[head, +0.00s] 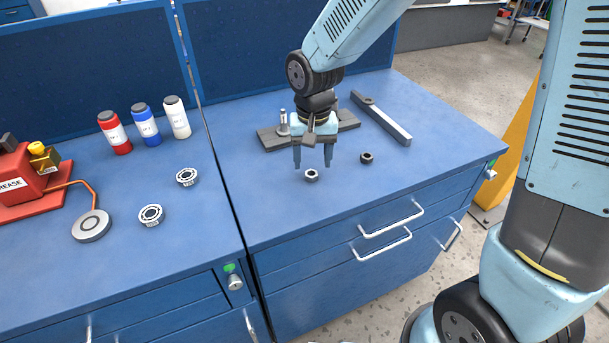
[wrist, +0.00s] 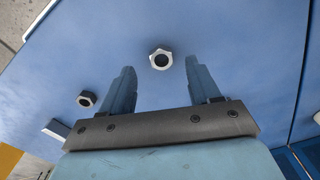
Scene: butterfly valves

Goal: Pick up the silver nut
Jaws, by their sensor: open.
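The silver nut (head: 311,175) lies flat on the blue workbench top. In the wrist view the silver nut (wrist: 160,59) shows between and slightly beyond the fingertips, with its hole facing up. My gripper (head: 312,165) is open and empty above the bench, with its fingers pointing down around the nut's position in the head view. In the wrist view my gripper (wrist: 159,70) has its two fingers well apart, neither touching the nut. A darker nut (head: 366,158) lies to the right of the silver nut; it also shows in the wrist view (wrist: 87,99).
A dark block with a metal post (head: 272,138) lies behind my gripper. A grey bar (head: 385,120) lies to the right. Two round ringed parts (head: 187,177) (head: 151,215), several bottles (head: 146,125) and a red grease unit (head: 25,180) are on the left bench. Bench front is clear.

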